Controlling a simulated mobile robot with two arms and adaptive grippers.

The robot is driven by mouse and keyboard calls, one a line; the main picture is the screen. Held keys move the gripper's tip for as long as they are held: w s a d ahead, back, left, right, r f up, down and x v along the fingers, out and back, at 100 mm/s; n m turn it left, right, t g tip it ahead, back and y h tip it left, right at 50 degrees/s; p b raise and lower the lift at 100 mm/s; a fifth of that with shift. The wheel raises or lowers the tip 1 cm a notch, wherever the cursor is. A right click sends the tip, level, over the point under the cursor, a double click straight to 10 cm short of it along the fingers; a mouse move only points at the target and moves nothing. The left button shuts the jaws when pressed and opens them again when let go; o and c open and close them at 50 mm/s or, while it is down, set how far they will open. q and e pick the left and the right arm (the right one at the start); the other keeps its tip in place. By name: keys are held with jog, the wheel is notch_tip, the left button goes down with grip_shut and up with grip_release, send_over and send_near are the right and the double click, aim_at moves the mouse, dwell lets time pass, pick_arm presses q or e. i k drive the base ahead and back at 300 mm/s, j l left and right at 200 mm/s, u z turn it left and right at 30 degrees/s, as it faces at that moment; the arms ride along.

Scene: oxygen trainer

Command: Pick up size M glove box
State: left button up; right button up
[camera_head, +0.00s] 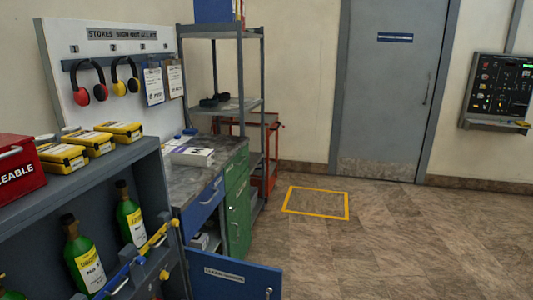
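A white box with a dark top or opening (193,155) lies on the grey worktop (172,188) at centre left. It could be a glove box, but its label is too small to read, so I cannot tell its size. Small blue-and-white items (180,141) stand just behind it. No box clearly marked M shows in the head view. Neither of my grippers is in view.
A dark cabinet with green bottles (86,258) stands front left, its blue door (236,280) open. Yellow cases (120,131) and a red box (15,170) sit on top. A grey shelf rack (238,106) stands behind. The floor at right is clear.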

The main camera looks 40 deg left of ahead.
aim_at(201, 158)
jog(key=i+l, duration=0.1)
jog(key=i, duration=0.45)
jog(key=i+u, duration=0.1)
jog(key=i, duration=0.4)
jog(key=i+u, duration=0.25)
jog(key=u, duration=0.25)
jog(key=i+l+u, duration=0.15)
jog(key=i+u, duration=0.15)
jog(key=u, duration=0.15)
jog(key=i+l+u, duration=0.2)
jog(key=u, duration=0.3)
jog(key=i+l+u, duration=0.2)
jog(key=u, duration=0.25)
jog(key=l, duration=0.1)
